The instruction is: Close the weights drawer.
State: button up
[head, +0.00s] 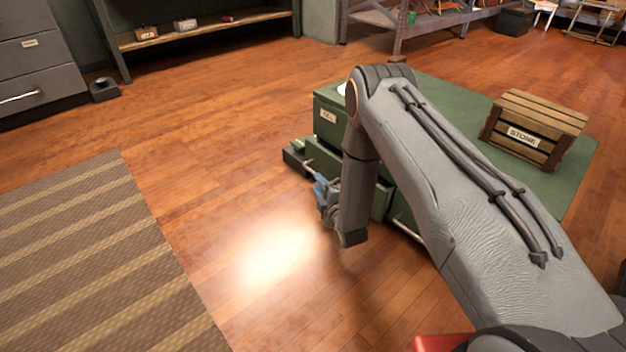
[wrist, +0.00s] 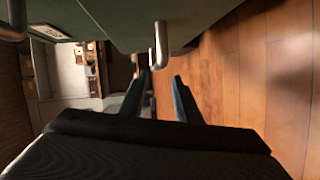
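I cannot read which is the weights drawer. My gripper (head: 322,190) is in front of the pulled-out drawer, with blue-grey fingers. In the wrist view my gripper (wrist: 161,92) has its two fingers apart with nothing between them. A pale metal handle (wrist: 161,45) on a green front (wrist: 110,18) is just beyond the fingertips. I cannot tell whether they touch.
A striped rug (head: 95,255) lies at left. Grey drawers (head: 38,60) and shelves (head: 200,32) line the back.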

aim_at(313, 171)
jog(key=shift+t, duration=0.4)
jog(key=b+x, duration=0.1)
jog(key=x, duration=0.1)
jog(key=b+x, duration=0.3)
jog(key=x, duration=0.2)
jog(key=shift+w+d+b, duration=0.15)
jog(key=shift+d+b, duration=0.15)
jog(key=shift+b, duration=0.1)
grip_shut()
